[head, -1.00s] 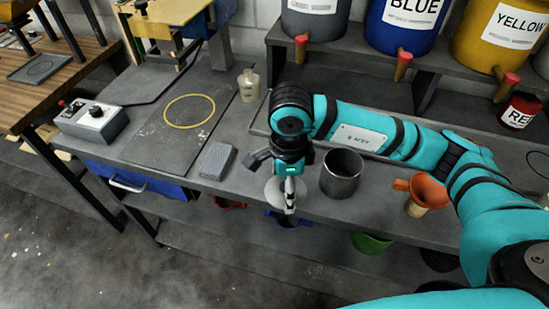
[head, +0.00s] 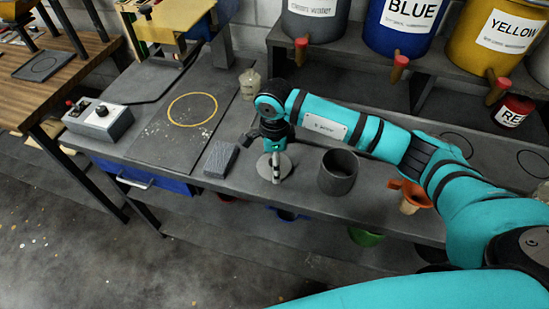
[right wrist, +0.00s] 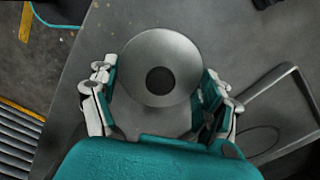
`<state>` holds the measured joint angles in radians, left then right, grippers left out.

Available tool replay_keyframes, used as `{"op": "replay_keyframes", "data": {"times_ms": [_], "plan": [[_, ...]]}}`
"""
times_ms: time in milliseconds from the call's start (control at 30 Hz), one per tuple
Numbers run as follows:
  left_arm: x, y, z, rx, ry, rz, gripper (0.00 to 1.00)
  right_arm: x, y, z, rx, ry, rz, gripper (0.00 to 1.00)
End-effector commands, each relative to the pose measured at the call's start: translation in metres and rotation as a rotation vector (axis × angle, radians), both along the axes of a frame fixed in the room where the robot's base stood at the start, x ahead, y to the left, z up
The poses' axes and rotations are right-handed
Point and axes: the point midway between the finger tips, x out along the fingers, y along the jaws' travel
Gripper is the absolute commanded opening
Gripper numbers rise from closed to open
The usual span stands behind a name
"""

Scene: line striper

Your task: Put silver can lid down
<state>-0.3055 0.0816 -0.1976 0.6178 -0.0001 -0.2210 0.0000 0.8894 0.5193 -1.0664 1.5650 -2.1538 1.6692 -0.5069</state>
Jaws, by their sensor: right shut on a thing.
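The silver can lid (head: 284,165) is a round metal disc with a dark round centre in the right wrist view (right wrist: 160,48). My right gripper (head: 275,173) is shut on it, with a finger on either side of the disc in the right wrist view (right wrist: 156,90). The lid is at the front part of the grey bench (head: 305,183), between a grey block and an open can. I cannot tell whether it touches the bench. The open dark metal can (head: 338,174) stands upright just right of the lid. My left gripper is in neither view.
The grey block (head: 221,158) lies left of the lid. A small pale bottle (head: 249,84) and a control box (head: 98,119) stand farther left. Paint buckets (head: 408,25) with taps line the shelf behind.

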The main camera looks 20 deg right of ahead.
Motion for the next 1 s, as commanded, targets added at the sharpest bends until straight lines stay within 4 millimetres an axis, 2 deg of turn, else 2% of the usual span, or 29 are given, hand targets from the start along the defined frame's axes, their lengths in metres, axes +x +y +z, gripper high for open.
{"op": "replay_keyframes", "data": {"times_ms": [200, 233, 367, 400, 767, 867, 1000], "plan": [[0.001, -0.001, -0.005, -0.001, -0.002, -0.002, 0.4, 0.0, 0.0, -0.005, -0.001, 0.0, -0.001, 0.53], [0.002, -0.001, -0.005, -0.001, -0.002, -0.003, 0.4, 0.0, 0.0, -0.004, -0.001, 0.0, -0.001, 0.81], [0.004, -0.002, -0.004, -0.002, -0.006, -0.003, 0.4, 0.0, 0.0, -0.003, -0.001, 0.001, -0.001, 0.98], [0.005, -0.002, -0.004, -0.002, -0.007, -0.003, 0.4, 0.0, 0.0, -0.003, -0.001, 0.001, -0.001, 1.0], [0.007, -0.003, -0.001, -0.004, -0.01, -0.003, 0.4, 0.0, 0.0, 0.003, 0.0, -0.001, -0.001, 1.0], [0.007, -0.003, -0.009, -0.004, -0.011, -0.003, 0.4, 0.001, -0.001, 0.016, 0.0, -0.005, 0.0, 1.0], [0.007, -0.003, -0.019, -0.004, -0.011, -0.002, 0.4, 0.002, -0.001, 0.046, 0.0, -0.007, 0.0, 1.0]]}}
